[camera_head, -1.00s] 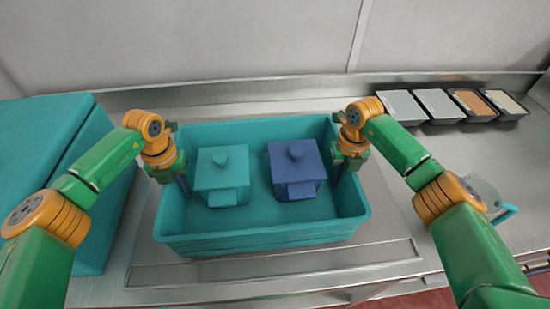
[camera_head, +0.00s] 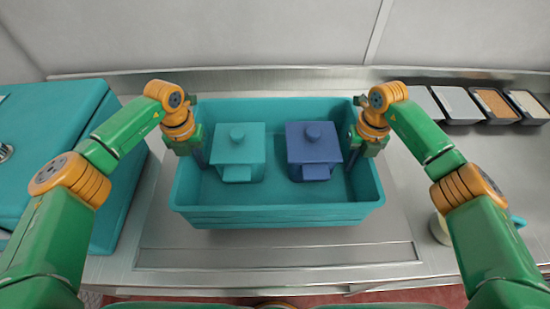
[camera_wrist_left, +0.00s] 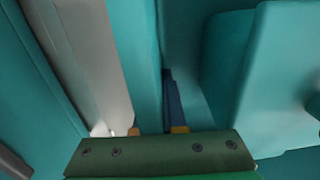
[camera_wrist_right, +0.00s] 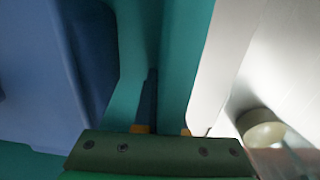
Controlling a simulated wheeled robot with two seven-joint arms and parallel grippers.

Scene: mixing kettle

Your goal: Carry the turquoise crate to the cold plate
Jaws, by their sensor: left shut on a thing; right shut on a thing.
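The turquoise crate (camera_head: 280,216) is in the middle of the head view, above or on a flat steel plate (camera_head: 275,254); I cannot tell whether it touches. A turquoise lidded box (camera_head: 238,150) and a blue lidded box (camera_head: 314,150) stand inside it. My left gripper (camera_head: 199,158) is shut on the crate's left wall, which shows between the fingers in the left wrist view (camera_wrist_left: 147,70). My right gripper (camera_head: 352,160) is shut on the right wall, which shows in the right wrist view (camera_wrist_right: 180,60). The crate looks level.
A large turquoise cabinet or box (camera_head: 50,140) stands at the left. Several dark trays, one with brown contents (camera_head: 496,103), line the back right. A jug-like thing (camera_head: 440,228) is partly hidden behind my right arm.

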